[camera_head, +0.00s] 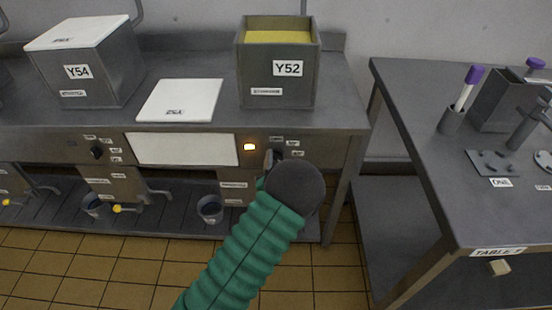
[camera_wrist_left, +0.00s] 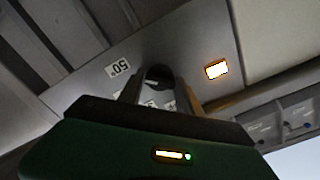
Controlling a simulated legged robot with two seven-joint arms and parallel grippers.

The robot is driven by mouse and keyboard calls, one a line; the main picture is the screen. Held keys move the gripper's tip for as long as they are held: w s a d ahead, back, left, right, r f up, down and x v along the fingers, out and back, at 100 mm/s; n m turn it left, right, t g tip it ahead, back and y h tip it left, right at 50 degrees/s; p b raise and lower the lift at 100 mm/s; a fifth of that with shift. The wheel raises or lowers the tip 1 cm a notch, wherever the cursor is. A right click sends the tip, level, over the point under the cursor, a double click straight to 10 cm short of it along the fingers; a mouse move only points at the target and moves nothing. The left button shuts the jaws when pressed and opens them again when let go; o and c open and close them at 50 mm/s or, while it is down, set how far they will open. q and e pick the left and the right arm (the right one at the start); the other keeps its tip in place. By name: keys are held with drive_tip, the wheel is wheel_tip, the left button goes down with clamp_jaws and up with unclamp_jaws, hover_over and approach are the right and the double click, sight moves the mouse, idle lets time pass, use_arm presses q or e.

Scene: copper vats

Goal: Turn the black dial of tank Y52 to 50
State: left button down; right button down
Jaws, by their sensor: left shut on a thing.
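Tank Y52 (camera_head: 278,80) is a grey metal box with yellow contents, standing open on the bench. Its dial sits on the bench front below it, beside a lit orange lamp (camera_head: 249,147). My left gripper (camera_head: 271,158) reaches up to this dial from below and mostly hides it in the head view. In the left wrist view, the gripper's fingers (camera_wrist_left: 157,92) are shut around the black dial (camera_wrist_left: 158,73). A "50°" label (camera_wrist_left: 118,67) is left of the dial there, and the lit lamp (camera_wrist_left: 216,69) is right of it. Where the dial points cannot be told. My right gripper is not seen.
Tank Y54 (camera_head: 101,85) stands at the left with a white lid on it. Another white lid (camera_head: 181,100) lies flat between the tanks. Another black dial (camera_head: 97,152) is at the left of the bench front. A side table (camera_head: 437,170) stands at the right.

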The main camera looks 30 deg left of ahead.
use_arm(q)
drive_tip(key=c, duration=2.2)
unclamp_jaws()
drive_tip(key=shift+s+d+f+m, duration=0.1)
drive_tip(key=shift+f+m, duration=0.15)
drive_tip(key=shift+m, duration=0.35)
drive_tip(key=c, duration=0.8)
unclamp_jaws()
drive_tip(key=shift+r, duration=0.15)
drive_tip(key=p+v, duration=0.3)
drive_tip(key=v, duration=1.3)
drive_tip(key=shift+s+d, duration=0.15)
drive_tip(key=shift+s, duration=0.2)
